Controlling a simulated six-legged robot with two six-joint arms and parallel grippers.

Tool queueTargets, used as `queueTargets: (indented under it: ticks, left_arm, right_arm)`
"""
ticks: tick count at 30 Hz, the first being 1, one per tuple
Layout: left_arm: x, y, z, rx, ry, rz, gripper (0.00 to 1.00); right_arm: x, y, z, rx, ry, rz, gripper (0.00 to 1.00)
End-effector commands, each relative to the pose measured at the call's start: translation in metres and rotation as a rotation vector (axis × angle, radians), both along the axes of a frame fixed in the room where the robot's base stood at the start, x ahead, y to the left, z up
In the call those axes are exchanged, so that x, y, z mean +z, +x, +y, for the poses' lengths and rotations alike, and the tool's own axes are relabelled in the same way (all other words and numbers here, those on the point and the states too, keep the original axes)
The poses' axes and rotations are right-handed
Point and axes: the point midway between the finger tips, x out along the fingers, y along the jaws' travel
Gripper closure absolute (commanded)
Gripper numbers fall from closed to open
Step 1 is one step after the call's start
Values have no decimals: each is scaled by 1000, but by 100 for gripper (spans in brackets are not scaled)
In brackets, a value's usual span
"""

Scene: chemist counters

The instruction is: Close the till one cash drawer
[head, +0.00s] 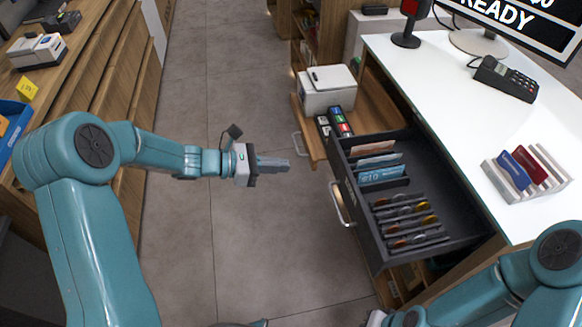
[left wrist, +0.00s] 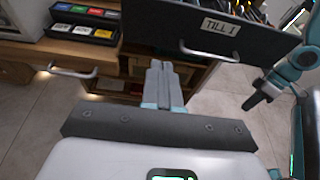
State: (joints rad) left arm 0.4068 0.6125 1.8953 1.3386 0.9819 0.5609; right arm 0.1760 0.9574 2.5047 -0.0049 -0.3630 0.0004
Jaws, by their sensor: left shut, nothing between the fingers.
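The till one cash drawer (head: 385,258) is pulled out from under the white counter in the head view, with notes and coins showing in its compartments. Its dark front (left wrist: 262,42) carries a "TILL 1" label (left wrist: 220,27) in the left wrist view. A metal bar handle (head: 341,204) is on that front; the handle also shows in the left wrist view (left wrist: 210,54). My left gripper (head: 288,164) is shut and empty, in the air left of the drawer front, apart from the handle. My right arm shows at the lower right; its gripper (left wrist: 257,100) is partly visible in the left wrist view, its jaws unclear.
A wooden pull-out shelf (head: 370,112) with a white printer (head: 327,88) stands behind the drawer. The white counter (head: 425,75) holds a card terminal (head: 505,78), a card rack (head: 528,172) and a monitor. Grey floor (head: 250,250) is clear left of the drawer.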

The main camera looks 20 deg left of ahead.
Motion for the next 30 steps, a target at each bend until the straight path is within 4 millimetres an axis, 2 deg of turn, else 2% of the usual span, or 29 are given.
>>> queueTargets:
  ticks: [3, 11, 15, 21, 30]
  left_arm:
    - [-8, 11, -24, -7, 0, 2, 100]
    - [-25, 37, -69, -7, 2, 2, 100]
    - [-23, 48, -88, -7, 3, 1, 100]
    - [-24, 56, -100, -4, 5, 2, 100]
    - [-25, 57, -101, -3, 5, 2, 100]
  right_arm:
    - [2, 0, 0, 0, 0, 0, 100]
    - [5, 0, 0, 0, 0, 0, 100]
    - [9, 0, 0, 0, 0, 0, 100]
    - [11, 0, 0, 0, 0, 0, 100]
    - [11, 0, 0, 0, 0, 0, 100]
